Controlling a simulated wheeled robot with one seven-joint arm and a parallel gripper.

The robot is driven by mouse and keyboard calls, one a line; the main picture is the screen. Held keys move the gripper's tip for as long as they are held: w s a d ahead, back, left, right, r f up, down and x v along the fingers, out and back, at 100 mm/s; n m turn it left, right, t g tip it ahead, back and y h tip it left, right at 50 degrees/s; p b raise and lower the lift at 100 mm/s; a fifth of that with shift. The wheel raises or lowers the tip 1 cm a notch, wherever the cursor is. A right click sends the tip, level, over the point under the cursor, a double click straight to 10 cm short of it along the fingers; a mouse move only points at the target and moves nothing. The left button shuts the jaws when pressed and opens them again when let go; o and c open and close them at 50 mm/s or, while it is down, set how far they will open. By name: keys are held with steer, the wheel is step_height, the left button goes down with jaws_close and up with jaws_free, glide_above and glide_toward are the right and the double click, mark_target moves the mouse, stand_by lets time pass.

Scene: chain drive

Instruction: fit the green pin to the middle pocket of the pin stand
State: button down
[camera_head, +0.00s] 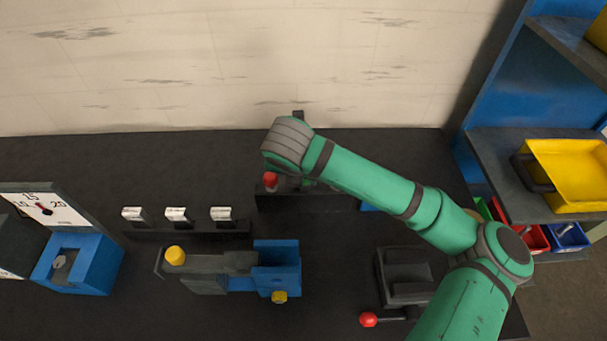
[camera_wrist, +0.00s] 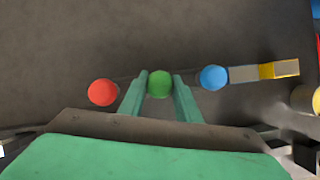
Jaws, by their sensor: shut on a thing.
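The green pin (camera_wrist: 159,84) shows from above in the wrist view, between the two green fingers of my gripper (camera_wrist: 159,80), which is shut on it. The red pin (camera_wrist: 102,92) is to its left and the blue pin (camera_wrist: 213,77) to its right, roughly in a row. In the head view the red pin (camera_head: 270,181) stands at the left end of the dark pin stand (camera_head: 300,203). My wrist covers most of the stand's top there and hides the green pin. I cannot tell how deep the green pin sits in the middle pocket.
A blue and grey vise-like fixture (camera_head: 215,278) with yellow knobs stands in front of the stand. A rail with white-labelled blocks (camera_head: 178,215) is to the left. A dark clamp with a red-knobbed lever (camera_head: 369,319) is front right. Shelves with a yellow bin (camera_head: 570,175) are at the right.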

steer(key=shift+f, duration=0.3)
steer(key=c, duration=1.2)
jaws_free()
steer(key=v, duration=1)
steer(key=shift+s+r, duration=0.15)
steer(key=shift+r, duration=0.2)
